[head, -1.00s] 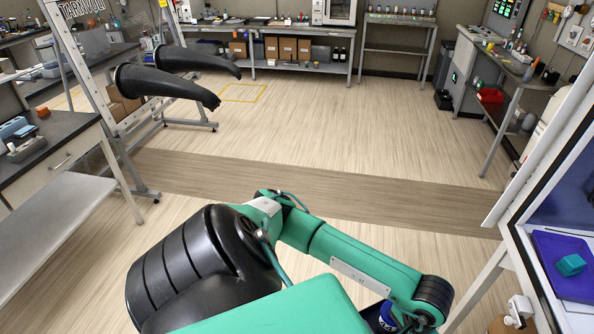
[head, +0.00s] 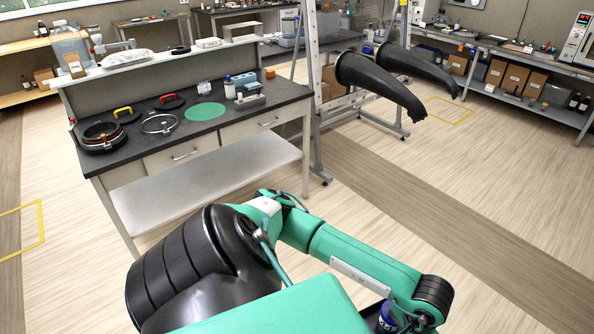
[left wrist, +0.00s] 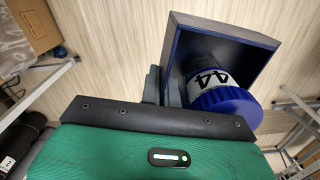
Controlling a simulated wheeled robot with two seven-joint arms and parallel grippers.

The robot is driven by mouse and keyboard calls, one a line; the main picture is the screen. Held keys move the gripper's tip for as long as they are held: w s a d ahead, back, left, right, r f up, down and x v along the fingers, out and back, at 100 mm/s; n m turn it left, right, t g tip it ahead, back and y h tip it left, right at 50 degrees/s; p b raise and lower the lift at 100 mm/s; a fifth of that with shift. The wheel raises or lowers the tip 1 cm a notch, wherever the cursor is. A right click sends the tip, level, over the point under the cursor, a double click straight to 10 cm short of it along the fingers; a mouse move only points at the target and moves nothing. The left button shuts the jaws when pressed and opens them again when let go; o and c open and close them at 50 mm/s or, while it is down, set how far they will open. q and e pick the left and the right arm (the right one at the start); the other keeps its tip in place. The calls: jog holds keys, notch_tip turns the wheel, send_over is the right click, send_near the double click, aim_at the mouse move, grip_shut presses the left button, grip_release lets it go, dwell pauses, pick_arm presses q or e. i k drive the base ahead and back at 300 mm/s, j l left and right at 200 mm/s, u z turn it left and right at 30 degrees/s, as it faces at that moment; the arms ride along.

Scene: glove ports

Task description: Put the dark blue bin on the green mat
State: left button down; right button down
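The green mat (head: 205,111) is a flat round disc on the dark bench top, left of centre in the head view, and bare. The dark blue bin (left wrist: 222,32) shows in the left wrist view, with a blue-lidded container (left wrist: 222,98) marked 44 in it. My left gripper (left wrist: 162,88) has its grey fingers at the bin's near wall and appears shut on it, the bin off the floor. My right gripper is in no view.
Open floor lies between me and the bench.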

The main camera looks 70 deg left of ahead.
aim_at(205, 111)
jog(key=i+j+u, duration=0.1)
jog(key=j+u, duration=0.35)
jog(key=i+j+u, duration=0.1)
jog(key=j+u, duration=0.15)
jog(key=u, duration=0.15)
jog(key=i+j+u, duration=0.15)
jog(key=j+u, duration=0.15)
jog(key=u, duration=0.15)
jog(key=i+j+u, duration=0.25)
jog(key=i+j, duration=0.3)
jog(key=i+j+u, duration=0.3)
jog(key=i, duration=0.3)
jog(key=j, duration=0.1)
